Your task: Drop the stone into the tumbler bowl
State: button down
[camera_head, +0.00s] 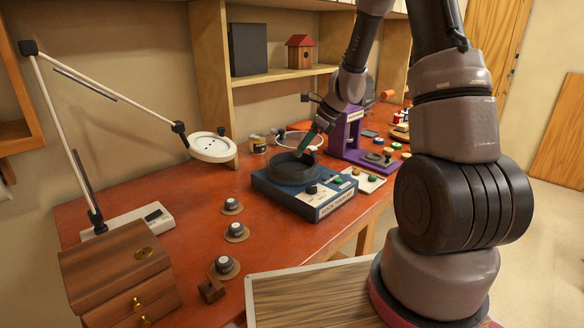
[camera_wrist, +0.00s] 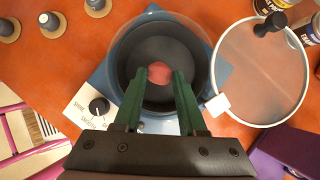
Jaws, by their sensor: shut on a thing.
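The tumbler bowl (camera_head: 285,168) is a dark round bowl on a blue machine with a white control panel, in the middle of the bench. In the wrist view its open mouth and dark wall (camera_wrist: 121,62) fill the upper middle. My gripper (camera_head: 302,152) points down at the bowl from the right. In the wrist view its green fingers (camera_wrist: 160,76) are shut on a reddish stone (camera_wrist: 160,69), held between the tips over the bowl's opening. The stone cannot be made out in the head view. How high it sits above the bowl floor is unclear.
A clear round lid with a black knob (camera_wrist: 262,75) lies beside the bowl. A purple machine (camera_head: 349,140) stands to its right. Several small dark knobs on round bases (camera_head: 231,205) stand at left, near a wooden box (camera_head: 117,272) and a white lamp (camera_head: 211,148).

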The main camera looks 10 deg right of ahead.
jog(key=shift+f, duration=1.05)
jog(key=shift+c, duration=2)
grip_release()
jog(key=shift+d, duration=0.1)
jog(key=shift+r, duration=0.1)
jog(key=v, duration=1)
jog(key=shift+s+r, duration=0.15)
jog(key=shift+r, duration=0.1)
jog(key=shift+d, duration=0.1)
